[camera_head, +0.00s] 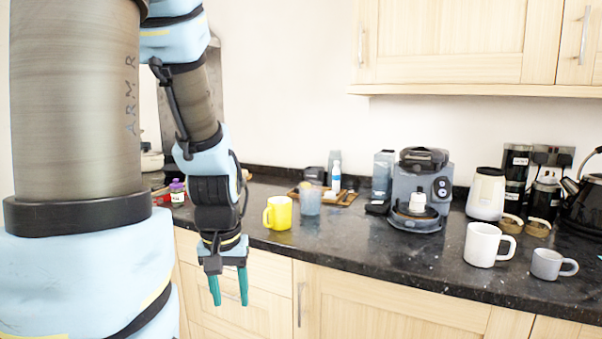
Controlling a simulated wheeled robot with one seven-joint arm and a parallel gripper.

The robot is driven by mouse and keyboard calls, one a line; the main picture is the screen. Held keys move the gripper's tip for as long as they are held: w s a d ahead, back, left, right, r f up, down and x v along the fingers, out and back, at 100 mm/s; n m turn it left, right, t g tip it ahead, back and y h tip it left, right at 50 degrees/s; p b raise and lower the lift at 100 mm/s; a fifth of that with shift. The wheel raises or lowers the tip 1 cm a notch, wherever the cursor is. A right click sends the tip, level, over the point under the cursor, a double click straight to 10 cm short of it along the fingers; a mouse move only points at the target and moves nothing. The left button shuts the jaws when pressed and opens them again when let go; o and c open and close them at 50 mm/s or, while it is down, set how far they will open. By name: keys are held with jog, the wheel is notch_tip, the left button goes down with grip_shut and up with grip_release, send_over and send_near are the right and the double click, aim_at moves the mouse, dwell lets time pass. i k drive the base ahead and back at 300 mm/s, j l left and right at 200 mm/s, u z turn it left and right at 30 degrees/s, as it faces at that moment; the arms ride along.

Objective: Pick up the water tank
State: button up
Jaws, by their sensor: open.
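A tall, blue-grey translucent container (383,172), which looks like the water tank, stands upright on the counter just left of the coffee machine (424,178). A shorter translucent blue vessel (310,200) stands farther left, near the yellow mug. I cannot tell for sure which is the task's tank. My gripper (229,288) hangs pointing down in front of the counter's front edge, left of both. Its two teal fingers are apart with nothing between them.
A yellow mug (278,213) stands near the counter edge by my gripper. White (483,245) and grey (548,264) mugs stand at right, before a kettle (585,195). The dark counter (390,262) is clear at front centre.

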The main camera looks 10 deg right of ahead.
aim_at(384, 161)
jog(key=l+u, duration=0.8)
jog(key=u, duration=0.15)
jog(key=k+l+u, duration=0.15)
jog(key=l+u, duration=0.2)
jog(key=u, duration=0.15)
jog(key=k+l, duration=0.1)
jog(key=l, duration=0.15)
jog(key=k+l, duration=0.15)
jog(key=l, duration=0.1)
